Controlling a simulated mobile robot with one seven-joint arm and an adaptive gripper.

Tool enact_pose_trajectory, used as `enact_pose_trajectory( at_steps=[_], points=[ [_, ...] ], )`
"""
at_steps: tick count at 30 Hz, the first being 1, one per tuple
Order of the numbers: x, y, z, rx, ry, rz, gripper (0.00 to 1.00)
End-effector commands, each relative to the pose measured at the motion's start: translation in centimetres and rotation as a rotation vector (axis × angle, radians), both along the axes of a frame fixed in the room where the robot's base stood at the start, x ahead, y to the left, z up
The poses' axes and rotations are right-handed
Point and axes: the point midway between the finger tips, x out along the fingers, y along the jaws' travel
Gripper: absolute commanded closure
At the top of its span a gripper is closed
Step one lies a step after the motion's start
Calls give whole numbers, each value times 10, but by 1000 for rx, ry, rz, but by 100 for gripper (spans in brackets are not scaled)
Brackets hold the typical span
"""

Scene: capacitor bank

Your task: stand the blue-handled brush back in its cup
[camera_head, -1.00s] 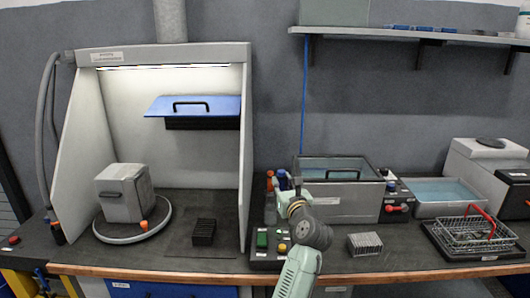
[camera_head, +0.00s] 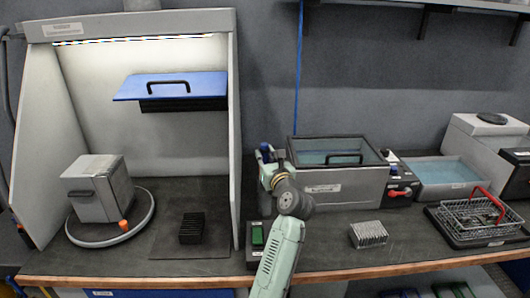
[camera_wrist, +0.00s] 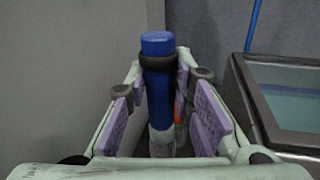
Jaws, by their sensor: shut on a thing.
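The blue-handled brush (camera_wrist: 158,85) stands close to upright between the purple pads of my gripper (camera_wrist: 160,108) in the wrist view. A dark band circles it below its blue top, and a grey part shows lower down. In the head view the blue tip of the brush (camera_head: 265,147) shows at the end of my gripper (camera_head: 267,160), left of the grey bath. My gripper is shut on the brush. I cannot make out the cup; my gripper and arm cover that spot. The brush's lower end is hidden too.
The grey bath (camera_head: 340,188) stands close right of my gripper, and the fume hood's side wall (camera_head: 234,150) close left. A finned metal block (camera_head: 368,235) lies on the bench to the right. A wire basket with red handle (camera_head: 475,215) is farther right.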

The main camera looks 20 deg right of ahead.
Motion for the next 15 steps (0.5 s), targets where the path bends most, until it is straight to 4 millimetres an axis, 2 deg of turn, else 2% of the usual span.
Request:
enact_pose_trajectory(
  at_steps=[3, 15],
  points=[
    [0, -1, -14, 0, 0, -1, 100],
    [0, 0, -43, -1, -1, 0, 100]
  ],
)
